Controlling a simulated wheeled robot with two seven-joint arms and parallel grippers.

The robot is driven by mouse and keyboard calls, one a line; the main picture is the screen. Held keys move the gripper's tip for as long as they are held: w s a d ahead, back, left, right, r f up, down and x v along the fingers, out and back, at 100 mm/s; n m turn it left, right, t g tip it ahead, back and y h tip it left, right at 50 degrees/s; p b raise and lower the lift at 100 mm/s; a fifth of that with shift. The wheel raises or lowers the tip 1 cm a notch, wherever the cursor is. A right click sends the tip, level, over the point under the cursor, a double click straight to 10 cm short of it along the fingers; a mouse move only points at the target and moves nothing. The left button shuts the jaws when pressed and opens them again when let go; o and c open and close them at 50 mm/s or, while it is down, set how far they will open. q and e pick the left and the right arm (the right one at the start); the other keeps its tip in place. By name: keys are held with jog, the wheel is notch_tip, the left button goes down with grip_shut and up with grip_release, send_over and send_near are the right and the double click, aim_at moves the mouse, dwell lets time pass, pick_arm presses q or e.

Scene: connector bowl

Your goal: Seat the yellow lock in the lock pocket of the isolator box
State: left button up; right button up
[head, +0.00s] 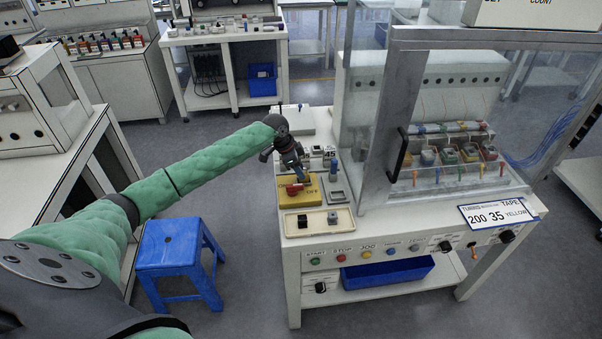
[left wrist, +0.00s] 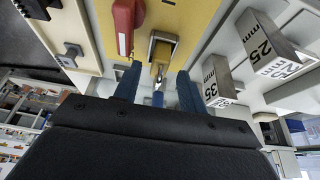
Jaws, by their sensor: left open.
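The yellow isolator box (head: 284,201) lies on the left part of the bench top, with a red handle (head: 293,189) on it. In the left wrist view its yellow face (left wrist: 183,14) shows, with the red handle (left wrist: 124,22) at its left. The yellow lock (left wrist: 161,50) shows at a grey-rimmed square on that face, with a small metal part below it; I cannot tell how deep it sits. My left gripper (head: 303,178) is over the box. In the left wrist view its blue fingers (left wrist: 158,78) are apart, either side of the lock's line. My right gripper is out of view.
A cream tray (head: 341,226) with a black and a grey block stands in front of the box. Number-marked grey blocks (left wrist: 264,45) stand close to the right of the fingers. A clear-walled enclosure (head: 385,150) stands to the right. A blue stool (head: 172,246) is on the floor.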

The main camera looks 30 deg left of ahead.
pick_arm(q)
jog(key=b+v, duration=0.3)
jog(key=v, duration=0.7)
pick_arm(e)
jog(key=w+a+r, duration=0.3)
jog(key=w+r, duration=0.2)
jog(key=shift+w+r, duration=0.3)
